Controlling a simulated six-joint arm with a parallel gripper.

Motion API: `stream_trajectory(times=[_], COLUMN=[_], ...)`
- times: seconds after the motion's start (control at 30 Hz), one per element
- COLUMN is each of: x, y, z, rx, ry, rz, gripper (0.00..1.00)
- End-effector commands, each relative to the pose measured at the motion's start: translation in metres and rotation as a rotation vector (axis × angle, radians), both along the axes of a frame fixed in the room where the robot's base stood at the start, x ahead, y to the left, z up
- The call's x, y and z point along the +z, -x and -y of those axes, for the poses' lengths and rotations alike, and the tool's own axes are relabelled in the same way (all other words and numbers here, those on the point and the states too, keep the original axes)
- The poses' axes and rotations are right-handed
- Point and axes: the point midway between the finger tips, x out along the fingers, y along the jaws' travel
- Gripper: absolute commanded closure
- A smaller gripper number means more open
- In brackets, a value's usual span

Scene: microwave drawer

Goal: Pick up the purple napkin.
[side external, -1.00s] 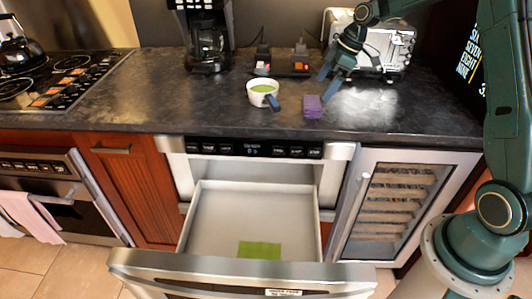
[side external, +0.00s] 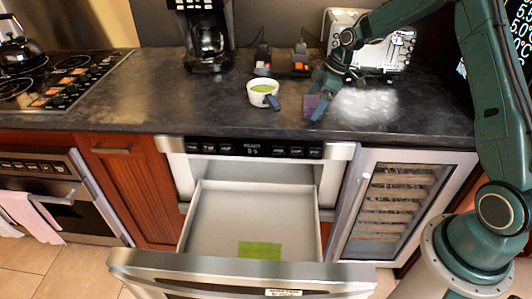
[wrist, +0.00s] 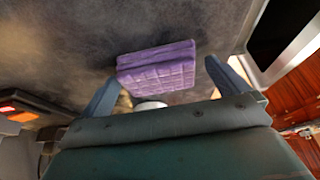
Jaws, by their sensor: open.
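The purple napkin (side external: 309,105) lies folded on the dark countertop, to the right of the white cup, and is partly hidden behind my gripper in the side view. My gripper (side external: 315,105) is low over the counter at the napkin, its fingers open. In the wrist view the napkin (wrist: 156,68) shows as a folded, quilted purple block ahead of and between the two blue fingers of my gripper (wrist: 160,85). I see no contact between the fingers and the napkin.
A toaster oven (side external: 370,55) and a coffee maker (side external: 207,40) stand behind. Below, the microwave drawer (side external: 205,225) is open with a green cloth (side external: 260,250) inside.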

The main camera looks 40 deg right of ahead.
Motion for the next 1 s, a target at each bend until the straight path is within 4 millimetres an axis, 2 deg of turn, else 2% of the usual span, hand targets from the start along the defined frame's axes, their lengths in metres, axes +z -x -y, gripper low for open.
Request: stream_trajectory(times=[0.57,0.77,1.0], x=[-0.0032,-0.0031,-0.003], y=[-0.0011,-0.0011,-0.0012], z=[-0.0009,-0.0009,-0.0009], rx=[0.0,0.0,-0.001], ry=[0.001,0.001,0.001], rz=[0.001,0.001,0.001], gripper=[0.0,0.39,0.41])
